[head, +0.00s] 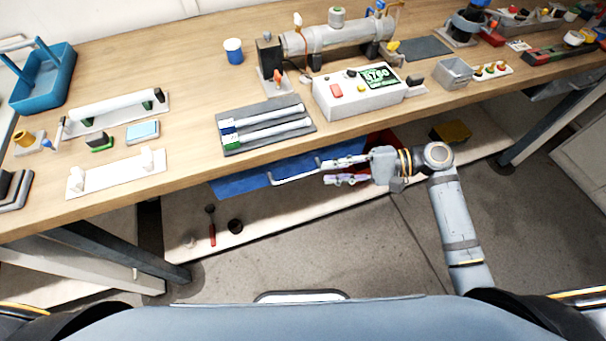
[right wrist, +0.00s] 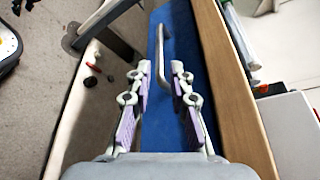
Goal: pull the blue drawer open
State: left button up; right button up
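The blue drawer (head: 236,184) is under the front edge of the workbench. Its front also fills the middle of the right wrist view (right wrist: 192,30). A silver bar handle (head: 295,176) runs along the drawer front. My right gripper (head: 326,173) is open at the right end of this handle. In the right wrist view, the near end of the handle (right wrist: 161,60) lies between the open fingertips (right wrist: 161,68), with a gap on both sides. The fingers do not appear to touch it. My left gripper is not in view.
A red drawer (head: 383,139) is partly hidden behind my right gripper. The wooden workbench (head: 190,110) carries a rack of tubes (head: 265,142) and a white control box (head: 358,96) above the drawers. A lower shelf (head: 275,222) holds a screwdriver (head: 212,228). The floor in front is clear.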

aim_at(307, 175)
jog(key=x, duration=0.8)
jog(key=shift+w, duration=0.1)
jog(key=shift+d, duration=0.1)
grip_shut()
